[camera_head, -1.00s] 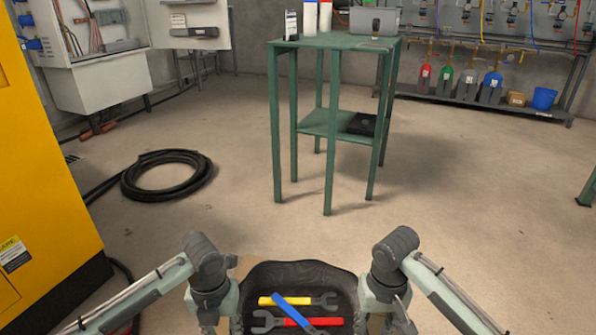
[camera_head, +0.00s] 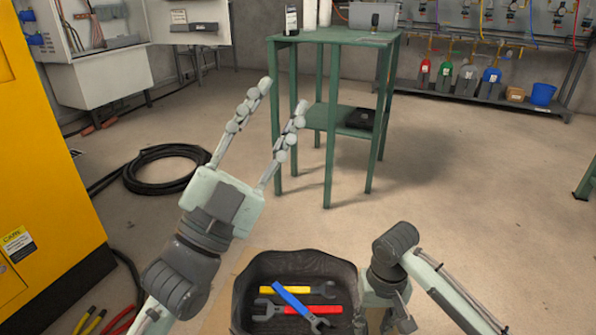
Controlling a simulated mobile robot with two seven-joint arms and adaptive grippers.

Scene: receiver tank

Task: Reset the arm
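My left gripper (camera_head: 284,103) is raised in the middle left of the head view, fingers pointing up and away. Its two fingers are spread apart with nothing between them. Behind it in the picture stand the green table's legs. My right arm is folded low at the right of the black tray, and its gripper (camera_head: 388,322) points down near the bottom edge. Whether its fingers are open or shut is not clear.
A black tray (camera_head: 243,300) in front of me holds yellow-, red- and blue-handled wrenches. A green table (camera_head: 340,39) stands ahead. A yellow cabinet (camera_head: 45,150) is at the left, with a coiled black hose (camera_head: 150,182) beyond it.

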